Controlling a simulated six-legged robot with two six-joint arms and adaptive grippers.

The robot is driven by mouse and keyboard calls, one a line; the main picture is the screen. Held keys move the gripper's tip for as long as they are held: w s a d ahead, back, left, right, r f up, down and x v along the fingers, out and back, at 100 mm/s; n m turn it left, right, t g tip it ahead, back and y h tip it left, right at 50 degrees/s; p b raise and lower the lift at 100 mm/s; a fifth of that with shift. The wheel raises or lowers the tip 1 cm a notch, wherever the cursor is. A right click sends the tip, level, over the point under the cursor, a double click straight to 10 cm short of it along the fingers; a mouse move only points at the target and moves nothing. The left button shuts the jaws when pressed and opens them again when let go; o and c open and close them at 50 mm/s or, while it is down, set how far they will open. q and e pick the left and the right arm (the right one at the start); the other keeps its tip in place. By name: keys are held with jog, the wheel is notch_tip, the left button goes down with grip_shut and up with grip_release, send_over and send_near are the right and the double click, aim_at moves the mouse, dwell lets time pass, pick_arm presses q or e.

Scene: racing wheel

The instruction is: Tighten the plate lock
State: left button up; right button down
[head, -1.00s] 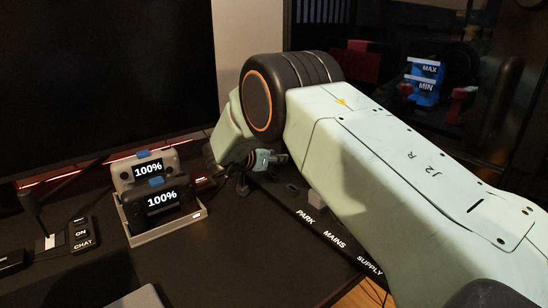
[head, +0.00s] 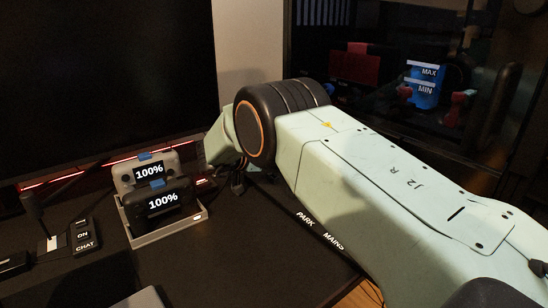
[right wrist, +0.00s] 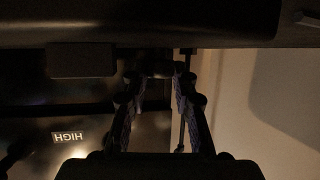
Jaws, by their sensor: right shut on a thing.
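My right arm reaches in from the lower right of the head view and hides most of the area behind it. A small dark bit of my right gripper (head: 238,184) shows below the wrist at the desk's back edge. In the right wrist view, the fingers of my right gripper (right wrist: 160,78) are shut on a dark part (right wrist: 157,68) at their tips. It is too dark to tell whether this part is the plate lock. My left gripper is not in view.
A tray (head: 165,238) with two devices reading 100% stands on the desk left of my wrist. A large dark screen (head: 100,80) is behind it. A strip labelled PARK and MAINS (head: 318,228) runs along the desk edge.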

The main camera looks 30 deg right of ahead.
jog(key=c, duration=1.1)
grip_release()
jog(key=shift+o, duration=0.2)
jog(key=shift+a, duration=0.15)
jog(key=shift+v, duration=3.6)
jog(key=shift+r, duration=0.25)
